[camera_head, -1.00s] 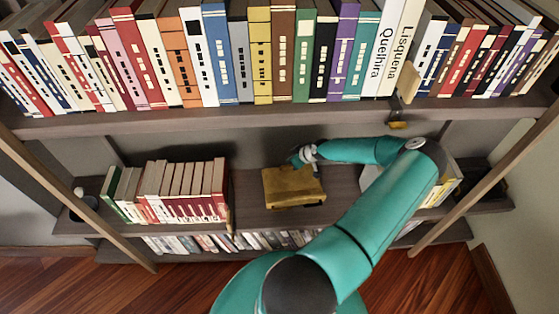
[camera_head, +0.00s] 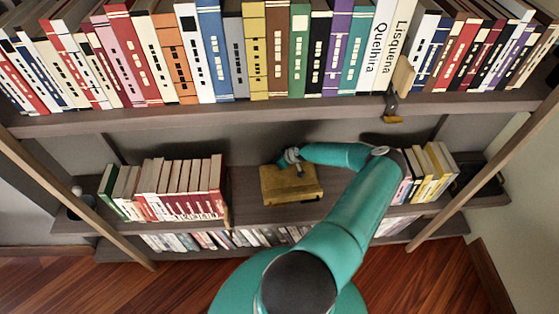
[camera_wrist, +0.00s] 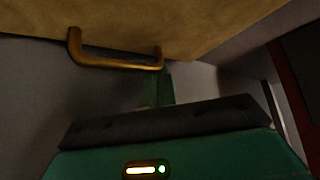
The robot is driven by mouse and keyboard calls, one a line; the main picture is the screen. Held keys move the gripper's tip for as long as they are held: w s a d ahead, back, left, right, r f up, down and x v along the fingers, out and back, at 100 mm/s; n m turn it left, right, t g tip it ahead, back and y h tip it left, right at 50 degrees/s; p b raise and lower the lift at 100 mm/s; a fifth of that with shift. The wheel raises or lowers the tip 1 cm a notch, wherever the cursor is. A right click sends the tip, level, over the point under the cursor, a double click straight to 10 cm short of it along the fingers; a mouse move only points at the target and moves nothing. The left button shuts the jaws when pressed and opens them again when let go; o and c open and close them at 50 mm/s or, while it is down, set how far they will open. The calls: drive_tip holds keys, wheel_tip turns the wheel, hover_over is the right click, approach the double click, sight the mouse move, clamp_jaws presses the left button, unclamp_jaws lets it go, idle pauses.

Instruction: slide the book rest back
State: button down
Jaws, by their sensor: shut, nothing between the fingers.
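A tan wooden book rest (camera_head: 403,77) stands at the right part of the upper shelf's row of books, by the tall white book. A small brass-coloured piece (camera_head: 392,108) hangs below it at the shelf edge. My gripper (camera_head: 299,172) is shut and empty, well below and left of that rest, at the back of a yellow-brown box on the middle shelf. In the wrist view my gripper (camera_wrist: 160,85) is close to a brass handle (camera_wrist: 115,62) on a tan surface. I cannot tell whether they touch.
The yellow-brown box (camera_head: 291,186) sits on the middle shelf (camera_head: 245,195), with books (camera_head: 170,188) to its left and yellow books (camera_head: 430,170) to its right. Another thin wooden piece (camera_head: 227,215) stands beside the left books. Slanted posts flank the shelves.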

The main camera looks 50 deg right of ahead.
drive_tip(key=shift+s, duration=1)
drive_tip(key=shift+w, duration=0.1)
drive_tip(key=shift+r, duration=0.1)
